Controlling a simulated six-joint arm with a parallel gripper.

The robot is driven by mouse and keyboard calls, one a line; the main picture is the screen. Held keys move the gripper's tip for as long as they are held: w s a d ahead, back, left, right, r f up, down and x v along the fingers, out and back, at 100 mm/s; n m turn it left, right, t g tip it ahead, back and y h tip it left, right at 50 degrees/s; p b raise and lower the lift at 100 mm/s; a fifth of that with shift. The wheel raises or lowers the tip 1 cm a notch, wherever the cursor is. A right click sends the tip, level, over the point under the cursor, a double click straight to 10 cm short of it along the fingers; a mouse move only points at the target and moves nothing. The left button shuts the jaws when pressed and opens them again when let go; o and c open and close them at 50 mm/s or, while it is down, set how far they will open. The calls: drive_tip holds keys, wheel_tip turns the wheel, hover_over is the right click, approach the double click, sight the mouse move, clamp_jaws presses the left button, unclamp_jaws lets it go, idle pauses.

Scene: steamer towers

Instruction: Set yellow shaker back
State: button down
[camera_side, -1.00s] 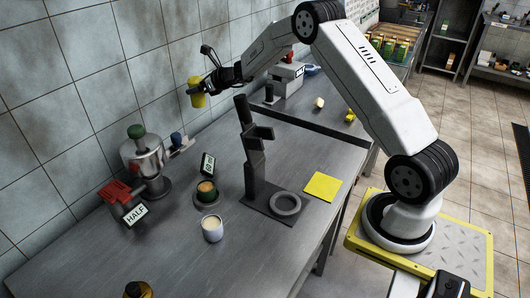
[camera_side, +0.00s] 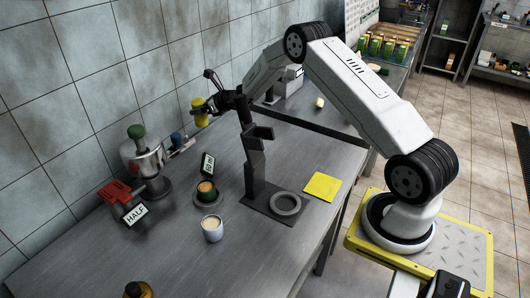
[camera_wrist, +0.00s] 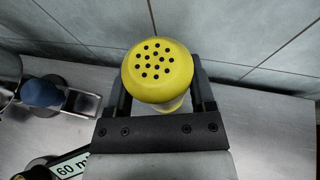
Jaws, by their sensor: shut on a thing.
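The yellow shaker (camera_side: 200,112) is held in my gripper (camera_side: 212,107) near the tiled wall, at the back of the steel table. In the wrist view the shaker's yellow lid with dark holes (camera_wrist: 158,71) faces the camera, between the two dark fingers of my gripper (camera_wrist: 160,100). The fingers are shut on its sides. The shaker looks upright and above the table; its base is hidden in the wrist view.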

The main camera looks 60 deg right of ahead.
sight(208, 124)
drive_tip(key=shift+f, duration=0.1)
drive_tip(key=shift+f, duration=2.8)
drive_tip(key=shift+f, duration=0.55)
unclamp_jaws()
drive_tip(key=shift+f, duration=0.1)
drive_tip(key=shift+s, duration=0.15)
drive_tip(key=shift+v, duration=3.75)
drive_tip(key=shift+s+d, duration=0.1)
drive_tip(key=shift+v, duration=2.15)
